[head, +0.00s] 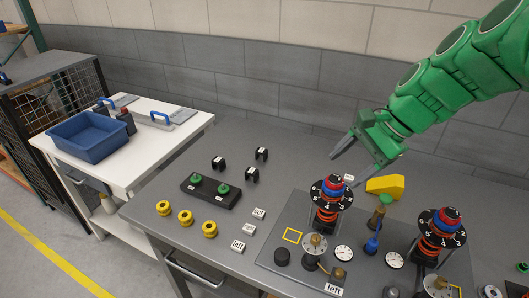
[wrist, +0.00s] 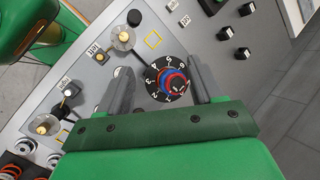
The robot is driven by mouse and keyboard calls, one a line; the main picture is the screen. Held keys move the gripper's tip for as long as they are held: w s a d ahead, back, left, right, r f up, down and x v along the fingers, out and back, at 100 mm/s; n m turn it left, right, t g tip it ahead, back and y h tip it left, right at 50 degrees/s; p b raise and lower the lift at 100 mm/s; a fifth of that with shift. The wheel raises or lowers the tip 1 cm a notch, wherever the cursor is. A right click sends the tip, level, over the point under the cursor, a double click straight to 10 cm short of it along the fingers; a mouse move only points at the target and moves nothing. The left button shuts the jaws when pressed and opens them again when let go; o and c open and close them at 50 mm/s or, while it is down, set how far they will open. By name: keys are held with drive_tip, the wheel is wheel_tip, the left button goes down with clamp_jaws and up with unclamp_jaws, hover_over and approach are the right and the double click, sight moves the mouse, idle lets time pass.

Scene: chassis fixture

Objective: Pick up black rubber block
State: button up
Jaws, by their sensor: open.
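Three small black blocks with white tops or labels stand behind the long black base in the head view: one at the left (head: 218,163), one at the back (head: 261,154) and one in front (head: 252,174). They also show at the upper right of the wrist view (wrist: 225,33). I cannot tell which is rubber. My gripper (head: 354,168) is open and empty, above and behind a numbered dial (head: 331,193) with a red and blue knob. In the wrist view the dial (wrist: 172,82) shows between my fingers (wrist: 163,72). The black blocks lie outside the fingers.
Yellow spools (head: 185,217) and white labels (head: 237,246) lie near the front. A yellow wedge (head: 385,186) and a second dial (head: 442,228) stand at the right. A blue bin (head: 88,137) sits on the white side table.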

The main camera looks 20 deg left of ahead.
drive_tip(key=w+a+m+y, duration=0.4)
drive_tip(key=w+a+m, duration=0.1)
drive_tip(key=w+a, duration=0.85)
drive_tip(key=m+y, duration=0.4)
drive_tip(key=m, duration=0.2)
hover_over(267, 151)
drive_tip(key=d, duration=0.6)
wheel_tip(267, 151, down, 4)
drive_tip(key=shift+t, duration=0.3)
drive_tip(key=f, duration=2)
drive_tip(key=shift+s+a+f, duration=0.2)
drive_tip(key=shift+a+f, duration=0.1)
drive_tip(key=shift+a, duration=0.1)
drive_tip(key=shift+f+x, duration=0.2)
drive_tip(key=shift+x, duration=3.6)
drive_tip(key=shift+w+d, duration=0.1)
drive_tip(key=shift+c, duration=0.5)
drive_tip(key=c, duration=1)
